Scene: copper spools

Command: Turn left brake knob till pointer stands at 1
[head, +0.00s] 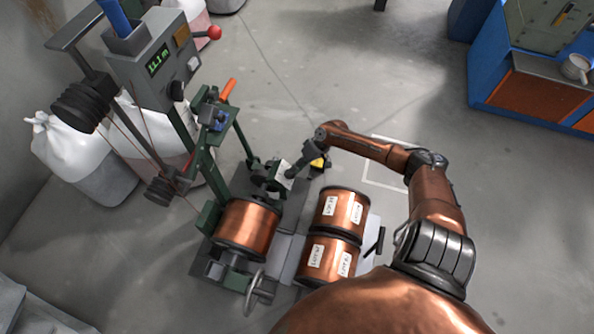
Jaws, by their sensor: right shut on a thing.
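My right gripper (293,171) is low at the back of the green spool machine (190,150), beside a small pale plate (285,178). It is shut on what appears to be the left brake knob, which is mostly hidden by the fingers. The pointer and the scale numbers are too small and covered to read. A copper spool (247,226) sits in the machine just below and left of the gripper. My left gripper is not in view.
Two labelled copper spools (341,208) (328,257) stand right of the machine, close under my right arm. A handwheel (257,291) sticks out at the front. White sacks (75,155) stand at left. A blue workbench (530,90) is at upper right; the floor between is clear.

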